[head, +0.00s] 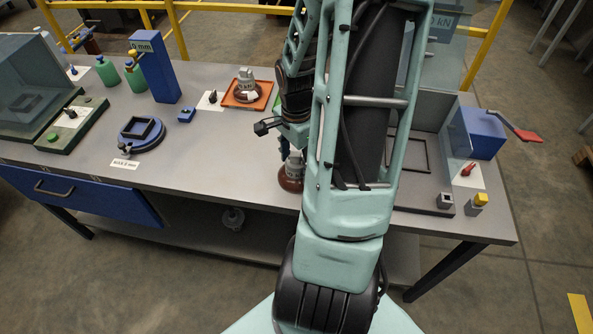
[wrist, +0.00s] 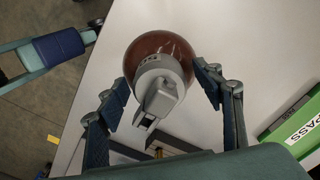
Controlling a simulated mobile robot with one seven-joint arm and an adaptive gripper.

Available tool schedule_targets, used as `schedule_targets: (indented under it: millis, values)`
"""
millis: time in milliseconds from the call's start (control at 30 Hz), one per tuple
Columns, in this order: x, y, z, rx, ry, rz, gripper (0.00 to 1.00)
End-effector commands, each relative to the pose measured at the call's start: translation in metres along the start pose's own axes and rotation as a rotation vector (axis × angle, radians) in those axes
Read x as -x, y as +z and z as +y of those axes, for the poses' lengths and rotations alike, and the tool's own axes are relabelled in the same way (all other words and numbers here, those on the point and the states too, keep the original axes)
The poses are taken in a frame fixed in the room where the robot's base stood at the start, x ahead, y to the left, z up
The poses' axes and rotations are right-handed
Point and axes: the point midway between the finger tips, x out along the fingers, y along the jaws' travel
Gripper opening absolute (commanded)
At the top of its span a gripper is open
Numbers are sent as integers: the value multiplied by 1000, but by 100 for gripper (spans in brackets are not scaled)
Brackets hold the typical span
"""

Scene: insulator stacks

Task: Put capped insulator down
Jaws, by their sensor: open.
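The capped insulator (wrist: 160,75), a brown glazed disc with a grey metal cap, stands on the grey table between my gripper's fingers in the wrist view. In the head view the brown insulator (head: 291,172) shows near the table's front edge, partly hidden by my arm. My gripper (wrist: 163,90) is open, with one finger on each side of the insulator and visible gaps beside it. In the head view the fingers are mostly hidden behind my arm.
Another insulator (head: 246,86) with a grey cap sits on an orange tray (head: 261,103). A blue round fixture (head: 142,137) stands at left. A green PASS sign (wrist: 296,128) lies right in the wrist view. A blue box with a red lever (head: 484,134) is at the right end.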

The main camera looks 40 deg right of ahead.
Motion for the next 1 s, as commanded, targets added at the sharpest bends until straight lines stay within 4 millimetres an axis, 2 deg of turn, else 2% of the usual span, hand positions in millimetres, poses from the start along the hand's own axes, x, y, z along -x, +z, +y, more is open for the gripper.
schedule_targets:
  millis: [167, 700, 1000]
  values:
    - [0, 0, 0, 0, 0, 0, 60]
    - [1, 0, 0, 1, 0, 0, 0]
    - [2, -1, -1, 1, -2, 2, 0]
